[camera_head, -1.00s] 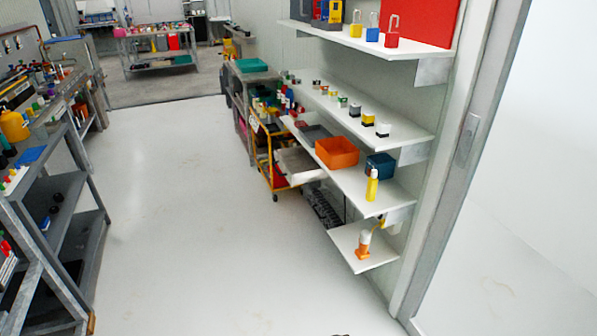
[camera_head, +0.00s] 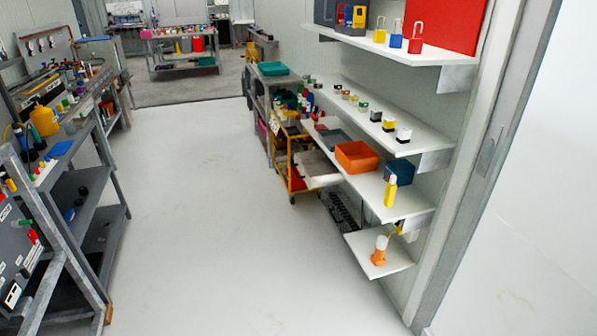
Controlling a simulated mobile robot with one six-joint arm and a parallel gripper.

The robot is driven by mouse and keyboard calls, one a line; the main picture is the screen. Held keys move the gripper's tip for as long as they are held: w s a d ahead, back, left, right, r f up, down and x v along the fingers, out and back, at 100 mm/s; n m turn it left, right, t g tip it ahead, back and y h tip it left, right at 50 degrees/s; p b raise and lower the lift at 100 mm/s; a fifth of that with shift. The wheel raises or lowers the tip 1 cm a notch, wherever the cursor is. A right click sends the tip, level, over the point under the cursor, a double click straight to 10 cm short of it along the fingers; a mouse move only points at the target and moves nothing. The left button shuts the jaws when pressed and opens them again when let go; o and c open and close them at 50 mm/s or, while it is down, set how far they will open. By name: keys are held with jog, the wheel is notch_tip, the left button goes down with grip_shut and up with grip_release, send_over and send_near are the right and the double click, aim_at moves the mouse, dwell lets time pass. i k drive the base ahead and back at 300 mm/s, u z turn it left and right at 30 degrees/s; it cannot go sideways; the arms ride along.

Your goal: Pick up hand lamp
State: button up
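I cannot tell for sure which thing is the hand lamp. An orange-and-white item (camera_head: 379,250) stands upright on the small lowest white shelf at the right. A slim yellow bottle-like item (camera_head: 390,191) stands near the front end of the shelf above it. Both are small in the picture and touched by nothing of mine. My gripper is not in view.
White wall shelves (camera_head: 413,213) at the right hold an orange bin (camera_head: 356,156), a blue bin (camera_head: 399,171), padlocks and small boxes. A yellow cart (camera_head: 289,160) stands beyond. A cluttered metal bench (camera_head: 85,215) lines the left. The white floor (camera_head: 220,220) between is clear.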

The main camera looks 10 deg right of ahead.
aim_at(378, 259)
jog(key=i, duration=0.9)
